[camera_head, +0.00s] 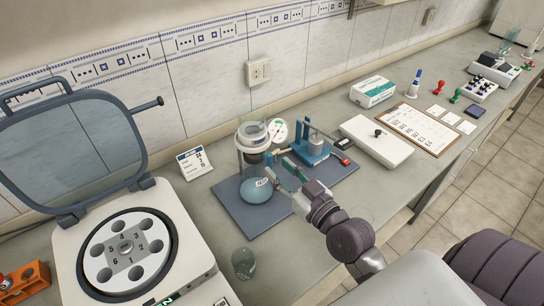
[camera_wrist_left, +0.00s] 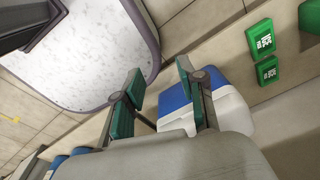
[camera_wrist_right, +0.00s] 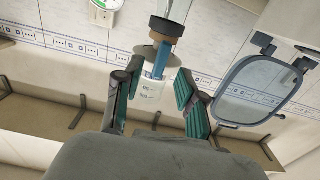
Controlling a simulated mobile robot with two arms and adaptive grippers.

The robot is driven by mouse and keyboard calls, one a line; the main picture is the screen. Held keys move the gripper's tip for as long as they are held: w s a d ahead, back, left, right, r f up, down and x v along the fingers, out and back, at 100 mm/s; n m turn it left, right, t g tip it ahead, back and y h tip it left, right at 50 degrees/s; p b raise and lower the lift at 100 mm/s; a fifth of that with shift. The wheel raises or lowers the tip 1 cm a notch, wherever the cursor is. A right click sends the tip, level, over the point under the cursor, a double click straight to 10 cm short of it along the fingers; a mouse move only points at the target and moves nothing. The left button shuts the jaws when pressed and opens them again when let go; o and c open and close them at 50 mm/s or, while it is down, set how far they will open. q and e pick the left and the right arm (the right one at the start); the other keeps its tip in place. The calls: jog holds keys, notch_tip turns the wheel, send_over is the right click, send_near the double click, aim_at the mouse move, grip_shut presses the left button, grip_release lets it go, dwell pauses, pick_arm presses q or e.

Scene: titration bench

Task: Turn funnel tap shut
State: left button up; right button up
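The glass funnel (camera_head: 252,134) stands upright over a round flask (camera_head: 257,190) with a white label, on a dark mat. My right gripper (camera_head: 288,170) is just right of this glassware, near the gap between funnel and flask. In the right wrist view my right gripper (camera_wrist_right: 155,92) is open, with nothing seen between its fingers. Beyond the fingers are a dark round part with a brown band (camera_wrist_right: 166,28), a blue upright part (camera_wrist_right: 161,60) and a labelled glass (camera_wrist_right: 150,90). I cannot make out the tap or its setting. My left gripper (camera_wrist_left: 162,88) is open and empty, away from the bench glassware.
A centrifuge (camera_head: 130,245) with its lid up stands left. A blue press-like device (camera_head: 312,148) and a gauge (camera_head: 278,131) stand close behind my right gripper. A blue-and-white box (camera_wrist_left: 190,110) shows in the left wrist view.

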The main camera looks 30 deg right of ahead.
aim_at(271, 162)
jog(key=shift+w+a+p, duration=0.15)
jog(key=shift+w, duration=0.75)
jog(key=shift+w+a+p, duration=0.1)
jog(key=shift+w+p, duration=0.05)
jog(key=shift+w, duration=0.7)
grip_shut()
